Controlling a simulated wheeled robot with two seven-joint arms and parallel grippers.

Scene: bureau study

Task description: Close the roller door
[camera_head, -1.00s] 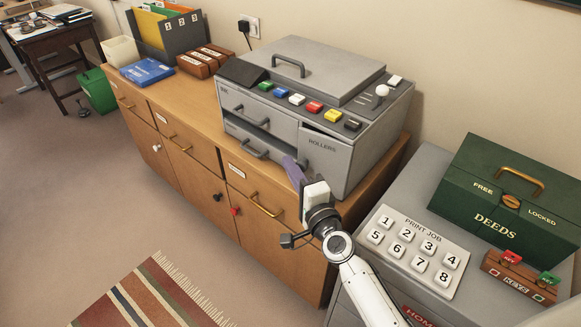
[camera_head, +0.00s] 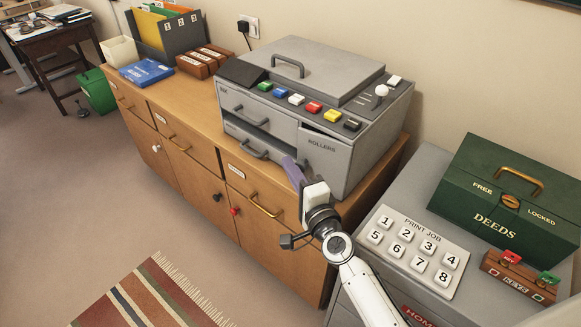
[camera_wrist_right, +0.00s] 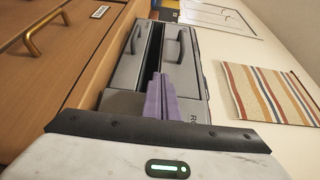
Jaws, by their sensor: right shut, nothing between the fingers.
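The grey printer (camera_head: 300,105) stands on the wooden sideboard. Its roller door (camera_head: 322,150), the panel marked ROLLERS, is at the front right; a dark gap shows along its top edge, and I cannot tell how far it stands out. My right gripper (camera_head: 291,165) is at the left edge of this door, its purple fingers together and empty; whether they touch it is unclear. In the right wrist view the shut fingers (camera_wrist_right: 158,98) point at the printer front (camera_wrist_right: 183,75), with the door's lettering partly hidden. My left gripper is not in view.
A grey cabinet at the right bears the PRINT JOB keypad (camera_head: 415,248), the green DEEDS box (camera_head: 505,200) and a brown KEYS block (camera_head: 518,278). Brass drawer handles (camera_head: 266,205) stick out of the sideboard below. The floor in front is free apart from a striped rug (camera_head: 150,298).

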